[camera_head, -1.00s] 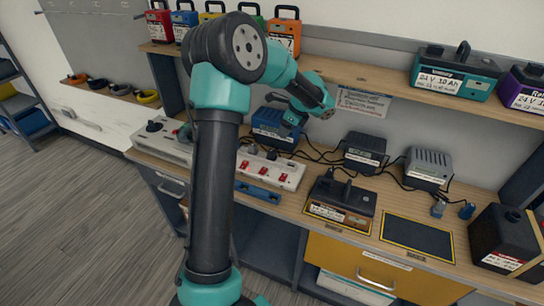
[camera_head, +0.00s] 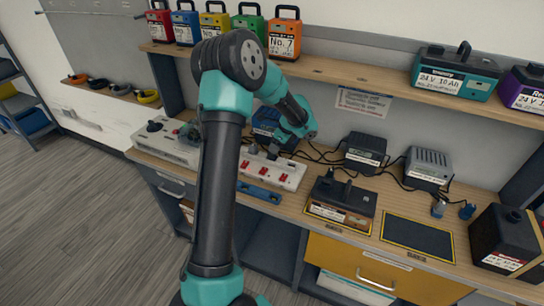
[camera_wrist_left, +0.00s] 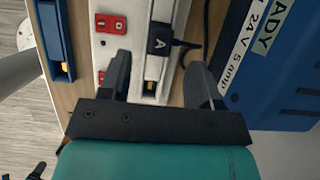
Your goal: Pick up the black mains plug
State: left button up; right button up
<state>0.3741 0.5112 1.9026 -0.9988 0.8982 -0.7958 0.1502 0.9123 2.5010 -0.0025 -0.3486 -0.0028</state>
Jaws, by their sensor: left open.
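In the left wrist view a black mains plug (camera_wrist_left: 163,38) marked "A" sits in the white power strip (camera_wrist_left: 150,88), with a black cable on its right. My left gripper (camera_wrist_left: 159,64) is open and empty, its two fingers pointing towards the strip, one on each side of the plug's line. The plug shows between and just beyond the fingertips. In the head view my left gripper (camera_head: 276,148) is low over the back of the strip (camera_head: 287,177), in front of the blue charger (camera_head: 266,122). A black plug (camera_head: 253,149) shows left of it. My right gripper is not in view.
A blue charger (camera_wrist_left: 280,60) stands close to the right finger. A blue bar (camera_head: 260,193) lies in front of the strip. Grey chargers (camera_head: 364,152) with cables and a black battery (camera_head: 342,190) stand to the right. The outlined dark mat (camera_head: 417,236) is bare.

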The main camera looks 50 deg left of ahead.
aim_at(272, 156)
pick_arm(q)
jog(key=x, duration=0.5)
jog(key=shift+a, duration=0.15)
jog(key=c, duration=1)
